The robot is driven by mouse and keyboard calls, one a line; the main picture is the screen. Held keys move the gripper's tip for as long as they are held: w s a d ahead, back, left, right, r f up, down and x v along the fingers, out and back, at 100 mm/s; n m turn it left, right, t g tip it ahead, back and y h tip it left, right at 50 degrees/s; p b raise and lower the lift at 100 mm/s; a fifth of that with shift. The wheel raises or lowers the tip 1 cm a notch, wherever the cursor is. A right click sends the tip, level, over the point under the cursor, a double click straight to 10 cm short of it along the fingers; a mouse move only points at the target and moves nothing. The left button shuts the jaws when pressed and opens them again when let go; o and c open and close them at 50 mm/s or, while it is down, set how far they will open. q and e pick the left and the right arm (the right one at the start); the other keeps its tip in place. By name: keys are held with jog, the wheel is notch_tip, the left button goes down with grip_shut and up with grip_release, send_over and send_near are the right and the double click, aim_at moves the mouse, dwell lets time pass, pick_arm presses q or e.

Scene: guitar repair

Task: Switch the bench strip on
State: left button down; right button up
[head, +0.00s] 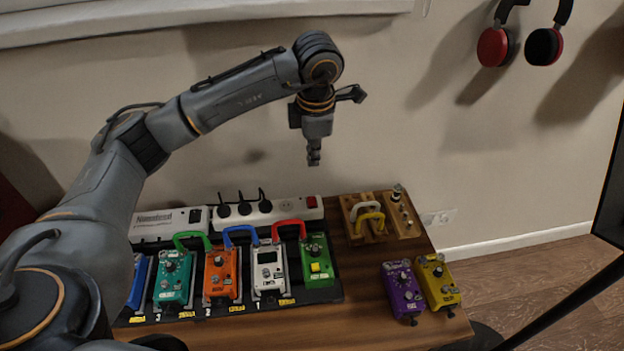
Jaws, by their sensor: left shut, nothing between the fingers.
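The white bench strip (267,213) lies along the back of the wooden bench against the wall. Black plugs (244,205) sit in its left sockets, and one socket (286,206) near its right end is empty. A red rocker switch (311,202) is at its right end; I cannot tell its position. My left gripper (314,160) points down with its fingers shut and empty. It is in the air above the right part of the strip, apart from it. My right gripper is not in view.
A pedalboard (325,294) with several pedals and coloured patch cables stands in front of the strip. A wooden block (351,238) with cables is right of it. Purple (402,289) and yellow (438,281) pedals sit at the right edge. Headphones (494,46) hang on the wall.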

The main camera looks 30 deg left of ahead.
aim_at(311, 199)
pick_arm(q)
jog(key=f, duration=0.4)
jog(key=w+f+b, duration=0.1)
jog(key=f, duration=0.3)
jog(key=a+f, duration=0.1)
jog(key=f, duration=0.3)
jog(key=shift+w+f+b, duration=0.1)
jog(key=shift+w+b, duration=0.15)
jog(key=shift+b, duration=0.05)
jog(key=shift+w+a+f, duration=0.1)
jog(key=shift+a+f, duration=0.05)
jog(key=shift+f, duration=0.5)
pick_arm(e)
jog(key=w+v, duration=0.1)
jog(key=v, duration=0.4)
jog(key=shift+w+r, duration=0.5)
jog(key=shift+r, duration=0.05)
pick_arm(q)
jog(key=shift+f, duration=0.2)
jog(key=shift+w+f+b, duration=0.1)
jog(key=shift+b, duration=0.2)
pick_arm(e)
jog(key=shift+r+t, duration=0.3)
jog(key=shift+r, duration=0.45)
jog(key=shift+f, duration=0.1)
